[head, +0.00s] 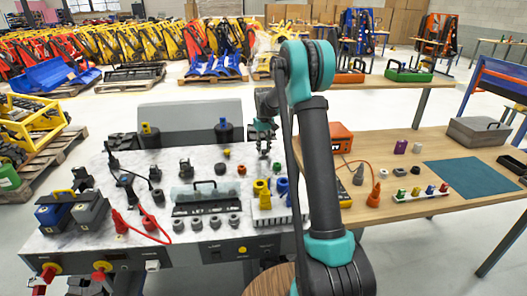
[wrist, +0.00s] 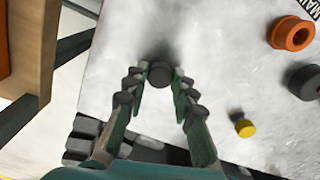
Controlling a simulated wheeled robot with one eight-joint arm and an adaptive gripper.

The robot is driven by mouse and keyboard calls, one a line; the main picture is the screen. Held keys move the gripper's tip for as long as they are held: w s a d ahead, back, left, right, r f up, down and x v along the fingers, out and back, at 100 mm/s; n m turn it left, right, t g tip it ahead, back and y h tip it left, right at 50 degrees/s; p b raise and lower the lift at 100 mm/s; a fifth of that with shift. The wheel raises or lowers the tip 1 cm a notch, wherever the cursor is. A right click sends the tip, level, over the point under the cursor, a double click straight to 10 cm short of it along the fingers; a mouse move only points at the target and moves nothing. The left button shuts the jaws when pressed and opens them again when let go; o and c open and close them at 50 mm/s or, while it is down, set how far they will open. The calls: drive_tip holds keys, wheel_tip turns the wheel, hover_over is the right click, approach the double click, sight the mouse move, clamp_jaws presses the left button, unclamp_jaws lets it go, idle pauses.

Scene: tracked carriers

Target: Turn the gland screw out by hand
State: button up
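A small dark round piece (wrist: 160,73) stands on the pale tabletop between my fingertips in the wrist view; it may be the gland screw, but I cannot tell for sure. My gripper (wrist: 157,88) is open, with segmented dark fingertips to either side of this piece and a visible gap on both sides. I cannot tell how far above the surface the fingertips are. In the head view my gripper (head: 264,143) hangs low over the far right part of the marble-topped bench (head: 130,168). The piece itself is not clear there.
An orange ring (wrist: 293,33), a dark ring (wrist: 305,82) and a yellow knob (wrist: 244,127) sit to the right in the wrist view. A wooden table (head: 440,150) adjoins on the right.

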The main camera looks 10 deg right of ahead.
drive_tip(key=shift+c, duration=0.7)
drive_tip(key=n, duration=0.7)
drive_tip(key=shift+n, duration=1.4)
drive_tip(key=shift+n, duration=1)
drive_tip(key=n, duration=0.3)
drive_tip(key=shift+n, duration=0.3)
drive_tip(key=n, duration=0.4)
